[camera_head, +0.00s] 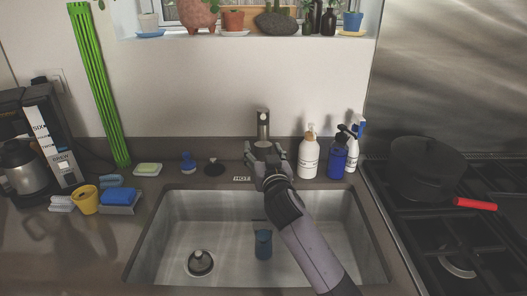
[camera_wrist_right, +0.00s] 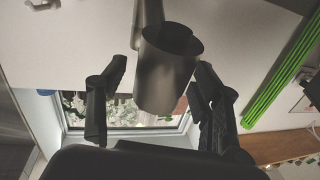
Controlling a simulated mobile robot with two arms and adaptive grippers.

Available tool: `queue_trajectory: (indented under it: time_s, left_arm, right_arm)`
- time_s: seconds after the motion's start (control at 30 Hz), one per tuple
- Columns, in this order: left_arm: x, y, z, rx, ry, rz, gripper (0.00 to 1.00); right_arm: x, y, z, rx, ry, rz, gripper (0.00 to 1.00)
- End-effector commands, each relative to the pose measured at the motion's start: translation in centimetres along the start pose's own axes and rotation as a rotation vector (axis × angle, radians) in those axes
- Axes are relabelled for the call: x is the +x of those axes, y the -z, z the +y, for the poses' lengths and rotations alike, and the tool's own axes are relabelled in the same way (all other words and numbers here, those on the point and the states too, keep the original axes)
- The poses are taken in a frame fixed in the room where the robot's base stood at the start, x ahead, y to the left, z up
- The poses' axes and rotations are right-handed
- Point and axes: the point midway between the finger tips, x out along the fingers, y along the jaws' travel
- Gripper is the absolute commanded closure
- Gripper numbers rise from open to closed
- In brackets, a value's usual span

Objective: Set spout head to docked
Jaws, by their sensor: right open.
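The grey metal faucet (camera_head: 263,124) stands at the back edge of the sink. Its spout head (camera_wrist_right: 163,82) fills the middle of the right wrist view as a wide grey cylinder, with a narrower tube above it. My right gripper (camera_head: 265,152) is open just in front of the faucet, its arm reaching over the sink from the lower right. In the right wrist view, its two dark fingers (camera_wrist_right: 160,92) stand on either side of the spout head, with a gap visible at the left. The faucet's lower part is hidden behind the gripper in the head view. My left gripper is not in view.
The sink (camera_head: 165,225) holds a blue cup (camera_head: 263,244) and a dark drain piece (camera_head: 200,262). A white bottle (camera_head: 308,158) and a blue bottle (camera_head: 338,160) stand close right of the gripper. A black pot (camera_head: 425,165) is on the stove. Sponges and a yellow cup (camera_head: 86,200) are left.

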Motion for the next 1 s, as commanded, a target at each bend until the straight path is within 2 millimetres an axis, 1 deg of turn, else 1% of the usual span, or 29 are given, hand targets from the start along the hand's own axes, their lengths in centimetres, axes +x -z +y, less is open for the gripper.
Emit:
queue_trajectory:
  time_s: [0.17,0.27,0.37,0.7,0.83,1.0]
  left_arm:
    - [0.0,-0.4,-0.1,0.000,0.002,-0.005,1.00]
    - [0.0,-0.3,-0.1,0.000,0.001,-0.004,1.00]
    - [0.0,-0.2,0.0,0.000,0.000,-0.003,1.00]
    - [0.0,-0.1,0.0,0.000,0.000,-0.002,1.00]
    - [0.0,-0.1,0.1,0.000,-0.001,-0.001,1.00]
    - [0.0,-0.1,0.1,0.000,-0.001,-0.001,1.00]
  right_arm:
    - [-0.1,-0.1,0.0,0.000,0.000,-0.002,0.41]
    - [-0.8,-0.1,0.0,0.000,0.000,-0.001,0.41]
    - [-2.3,-0.2,0.0,0.001,0.000,-0.002,0.41]
    - [-9.1,-0.1,0.0,0.002,0.001,-0.002,0.41]
    - [-10.9,-0.1,0.0,0.000,0.000,-0.001,0.41]
    - [-11.9,-0.1,0.0,0.000,-0.001,-0.002,0.41]
